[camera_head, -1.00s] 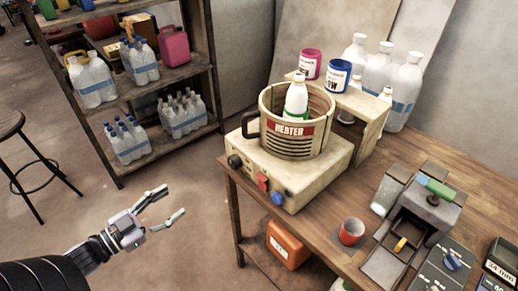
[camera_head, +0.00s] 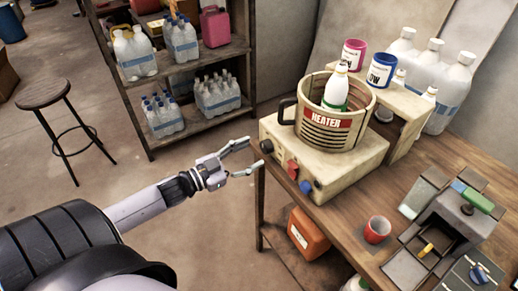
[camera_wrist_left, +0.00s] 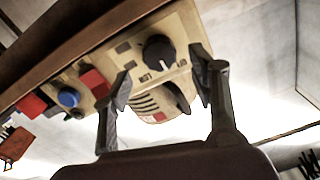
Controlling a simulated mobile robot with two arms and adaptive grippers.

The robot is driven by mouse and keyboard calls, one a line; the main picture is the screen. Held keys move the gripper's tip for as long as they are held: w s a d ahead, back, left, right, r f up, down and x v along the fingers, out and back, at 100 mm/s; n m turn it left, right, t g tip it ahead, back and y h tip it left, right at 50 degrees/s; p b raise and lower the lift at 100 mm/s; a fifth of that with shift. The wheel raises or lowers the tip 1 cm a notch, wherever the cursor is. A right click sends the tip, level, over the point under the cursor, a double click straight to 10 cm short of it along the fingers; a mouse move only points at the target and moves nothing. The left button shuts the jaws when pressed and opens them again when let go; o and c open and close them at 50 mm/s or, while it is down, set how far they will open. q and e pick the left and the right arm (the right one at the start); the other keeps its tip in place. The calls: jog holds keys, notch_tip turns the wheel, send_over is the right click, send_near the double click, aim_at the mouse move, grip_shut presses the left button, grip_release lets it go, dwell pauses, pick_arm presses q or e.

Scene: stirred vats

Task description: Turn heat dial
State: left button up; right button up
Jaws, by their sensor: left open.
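The heater box (camera_head: 330,178) is a cream unit at the left end of the wooden table. A black dial (camera_head: 267,146) sits on its front face, left of a red switch (camera_head: 292,168) and a blue knob (camera_head: 306,187). In the left wrist view the black dial (camera_wrist_left: 158,52) has a white pointer mark, and the box looks upside down. My left gripper (camera_head: 252,156) is open and empty, its fingertips just left of the dial. In the left wrist view the dial lies between the two fingers (camera_wrist_left: 163,80), apparently a little beyond them. My right gripper is not in view.
A round vat marked HEATER (camera_head: 318,123) stands on the box and holds a white bottle (camera_head: 335,90). A red cup (camera_head: 377,229) is on the table (camera_head: 340,235). An orange container (camera_head: 308,232) is below. A shelf (camera_head: 190,137) and stool (camera_head: 43,94) stand behind left.

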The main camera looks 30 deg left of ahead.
aim_at(263, 148)
pick_arm(q)
jog(key=shift+x, duration=1.9)
jog(key=shift+c, duration=0.6)
jog(key=c, duration=1)
